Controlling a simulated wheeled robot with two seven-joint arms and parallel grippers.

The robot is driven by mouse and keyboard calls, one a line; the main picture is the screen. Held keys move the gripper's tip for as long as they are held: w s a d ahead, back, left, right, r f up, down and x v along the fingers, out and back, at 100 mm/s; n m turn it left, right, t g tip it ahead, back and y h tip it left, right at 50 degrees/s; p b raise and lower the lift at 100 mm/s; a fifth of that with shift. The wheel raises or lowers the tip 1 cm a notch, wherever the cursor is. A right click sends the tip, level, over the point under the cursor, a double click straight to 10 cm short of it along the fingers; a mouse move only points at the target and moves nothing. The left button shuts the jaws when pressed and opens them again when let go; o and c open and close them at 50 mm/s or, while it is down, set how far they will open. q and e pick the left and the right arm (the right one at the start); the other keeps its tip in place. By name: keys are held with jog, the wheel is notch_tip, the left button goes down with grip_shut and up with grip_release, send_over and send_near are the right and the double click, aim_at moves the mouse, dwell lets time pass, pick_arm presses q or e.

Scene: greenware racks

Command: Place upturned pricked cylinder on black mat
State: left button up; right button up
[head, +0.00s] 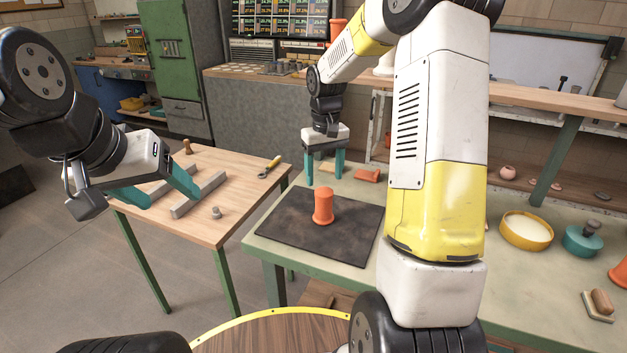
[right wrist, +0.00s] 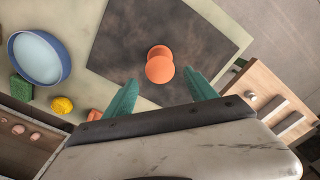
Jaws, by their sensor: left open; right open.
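An orange cylinder (head: 323,205) with a flared rim stands upright on the black mat (head: 290,232) in the head view. The right wrist view shows the same cylinder (right wrist: 160,66) on the mat (right wrist: 120,50). My right gripper (head: 324,178) is open and empty, pointing down above the mat's far edge behind the cylinder. In the right wrist view the cylinder lies beyond its spread fingertips (right wrist: 162,85), apart from them. My left gripper (head: 172,190) is open and empty over the wooden table at the left. Pricked marks are too small to tell.
The wooden table (head: 225,165) holds grey bars (head: 198,194), a small grey knob and a yellow-handled tool. An orange piece (head: 367,175) lies behind the mat. A yellow bowl (head: 525,230) and a teal pot (head: 582,240) stand at right. My right arm hides part of the bench.

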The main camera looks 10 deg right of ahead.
notch_tip(320, 180, up, 2)
jog(key=shift+r, duration=0.15)
jog(key=s+a+r+t, duration=0.1)
jog(key=s+r, duration=0.3)
jog(key=s, duration=0.4)
jog(key=s+a+r+m+t+y, duration=0.1)
jog(key=s+r+t, duration=0.2)
jog(key=s, duration=0.5)
jog(key=s+r+t+y, duration=0.1)
jog(key=s+r+t, duration=0.1)
jog(key=s+r, duration=0.4)
jog(key=s, duration=0.3)
jog(key=shift+a+m, duration=0.3)
jog(key=shift+a, duration=0.1)
